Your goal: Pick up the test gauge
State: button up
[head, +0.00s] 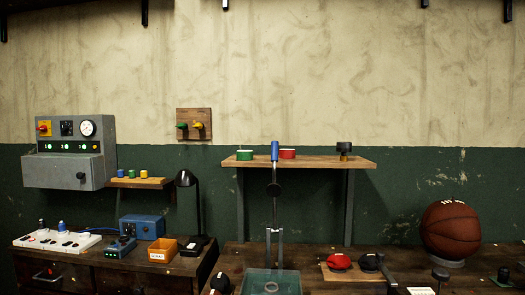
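I cannot tell for sure which thing is the test gauge. A small black-headed piece with a brass-coloured lower part (344,151) stands upright at the right end of the wooden wall shelf (322,162); it looks like a gauge seen from the side. A round white dial (88,128) is set in the grey control box (62,172) on the left wall. My gripper is not clearly seen in the head view, and nothing shows it touching either thing.
Green (245,154) and red (287,154) round tins sit on the shelf. A blue-topped upright rod with a forked grey lower part (275,210) rises before it, above a teal tray (258,284). A basketball (450,230) stands right; a black lamp (187,210) stands left.

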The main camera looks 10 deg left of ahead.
aim_at(343, 147)
jog(key=u, duration=0.2)
jog(key=i, duration=1)
